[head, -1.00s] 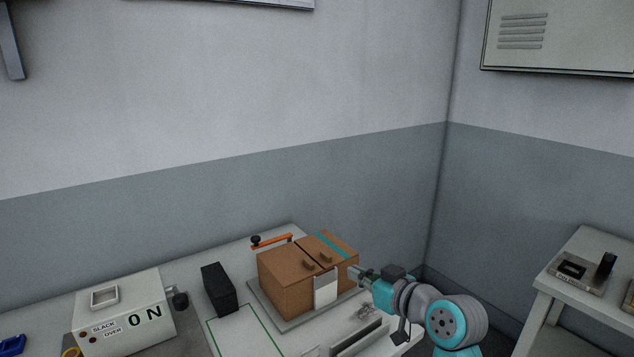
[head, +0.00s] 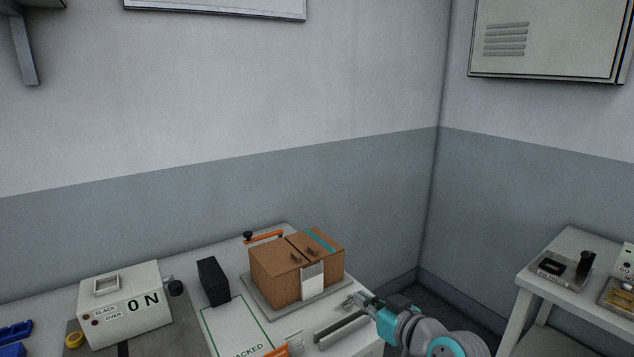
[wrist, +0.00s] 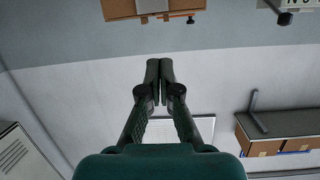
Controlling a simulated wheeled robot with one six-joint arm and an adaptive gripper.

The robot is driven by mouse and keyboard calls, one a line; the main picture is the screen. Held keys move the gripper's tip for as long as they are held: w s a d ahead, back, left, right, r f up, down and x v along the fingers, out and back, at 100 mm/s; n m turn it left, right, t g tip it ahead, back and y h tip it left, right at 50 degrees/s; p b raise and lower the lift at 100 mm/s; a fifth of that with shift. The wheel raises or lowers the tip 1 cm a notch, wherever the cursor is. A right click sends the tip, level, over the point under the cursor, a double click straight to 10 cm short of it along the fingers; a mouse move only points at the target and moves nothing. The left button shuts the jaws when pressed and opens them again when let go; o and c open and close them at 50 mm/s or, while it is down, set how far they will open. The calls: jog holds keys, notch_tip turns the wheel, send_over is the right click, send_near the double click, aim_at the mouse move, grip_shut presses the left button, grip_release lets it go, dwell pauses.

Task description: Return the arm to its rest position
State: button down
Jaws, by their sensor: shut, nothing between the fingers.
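My gripper (head: 358,298) is in the head view at the right front edge of the table, in front of and to the right of the brown box (head: 297,270). It looks apart from the box. In the wrist view my gripper (wrist: 160,63) has its two fingers together with nothing between them. The wrist view looks upside down at the wall, and the brown box (wrist: 120,9) shows at its top edge, away from the fingertips.
The table holds a black block (head: 213,282), a white ON box (head: 125,305), an orange-handled tool (head: 265,236) and a grey bar (head: 341,327). A second table (head: 575,240) stands at right. The floor gap between the tables is open.

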jog(key=s+d+f+m+t+h, duration=0.1)
jog(key=s+d+f+m+h, duration=0.1)
jog(key=s+f, duration=0.7)
jog(key=s+d+f+m+h, duration=0.2)
jog(key=s+d+f+m, duration=0.1)
jog(key=s+f, duration=0.6)
jog(key=s+d+f+m+h, duration=0.1)
jog(key=s+f+h, duration=0.15)
jog(key=s, duration=0.55)
jog(key=s+d+f+h, duration=0.1)
jog(key=s+f, duration=0.2)
jog(key=s, duration=0.4)
jog(key=s+r, duration=0.3)
jog(key=s, duration=0.7)
jog(key=s+d+r+t, duration=0.1)
jog(key=s+r, duration=0.2)
jog(key=s, duration=0.7)
jog(key=shift+s+d+r, duration=0.15)
jog(key=shift+d+r, duration=0.1)
jog(key=shift+r, duration=0.1)
jog(key=shift+h, duration=0.25)
